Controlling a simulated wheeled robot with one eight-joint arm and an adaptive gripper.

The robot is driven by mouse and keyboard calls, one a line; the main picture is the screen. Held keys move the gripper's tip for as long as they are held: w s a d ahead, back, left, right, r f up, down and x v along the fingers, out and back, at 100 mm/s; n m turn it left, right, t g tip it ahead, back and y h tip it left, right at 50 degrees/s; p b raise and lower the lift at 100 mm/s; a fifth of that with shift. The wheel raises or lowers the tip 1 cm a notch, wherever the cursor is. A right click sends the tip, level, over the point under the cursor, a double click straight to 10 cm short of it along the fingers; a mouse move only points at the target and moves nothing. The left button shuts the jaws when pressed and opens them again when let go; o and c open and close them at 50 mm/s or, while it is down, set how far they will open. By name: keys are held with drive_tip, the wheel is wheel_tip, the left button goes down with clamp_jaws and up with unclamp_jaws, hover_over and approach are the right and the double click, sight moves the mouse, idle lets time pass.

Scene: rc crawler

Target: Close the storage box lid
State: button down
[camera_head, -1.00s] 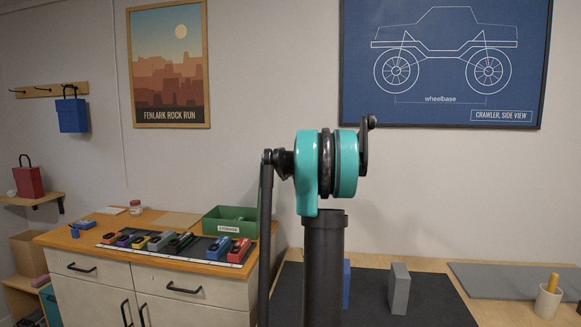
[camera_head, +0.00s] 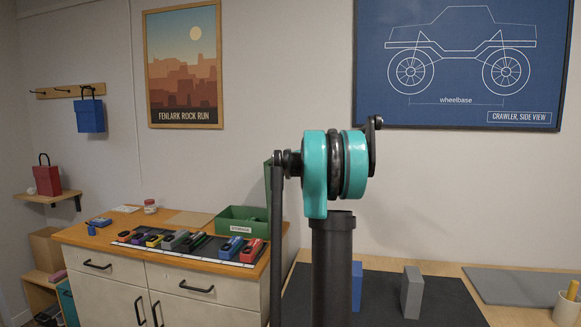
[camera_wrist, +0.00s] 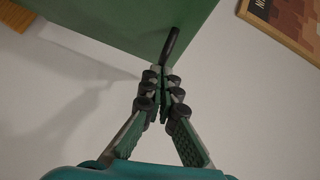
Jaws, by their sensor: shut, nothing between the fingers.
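The green storage box (camera_head: 232,226), with a white label on its front, stands at the back right of the wooden cabinet in the head view. Its top looks open. A narrow green strip (camera_head: 267,182) rises beside my arm, which hides the rest; it may be the raised lid. In the wrist view a large green panel (camera_wrist: 105,28), apparently the lid, fills the upper left, with a dark bar-like handle (camera_wrist: 172,45) at its edge. My gripper (camera_wrist: 165,75) is shut and empty, its tips at the handle's near end. I cannot tell whether they touch. The head view does not show the gripper.
A row of coloured blocks (camera_head: 190,243) lies on a dark strip in front of the box. The Fenlark poster (camera_head: 183,65) hangs on the wall behind. At right, a blue block (camera_head: 357,285) and a grey block (camera_head: 412,292) stand on a black mat (camera_head: 445,306).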

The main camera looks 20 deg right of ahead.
drive_tip(key=w+a+f+n+g+h, duration=0.1)
drive_tip(key=w+a+n+g+h, duration=0.1)
drive_tip(key=w+a, duration=0.4)
drive_tip(key=w+a+f+n+g+h, duration=0.1)
drive_tip(key=w+a+f+n+g, duration=0.2)
drive_tip(key=a, duration=0.6)
drive_tip(key=w+a+f+n+g+h, duration=0.1)
drive_tip(key=w+a+f+g+h, duration=0.1)
drive_tip(key=f, duration=0.5)
drive_tip(key=w+a+f+n+g+h, duration=0.2)
drive_tip(key=w+a+f+h, duration=0.2)
drive_tip(key=a+f, duration=0.3)
drive_tip(key=shift+w+a+f, duration=0.2)
drive_tip(key=shift+w+f, duration=0.25)
drive_tip(key=shift+w, duration=0.25)
drive_tip(key=shift+f, duration=0.1)
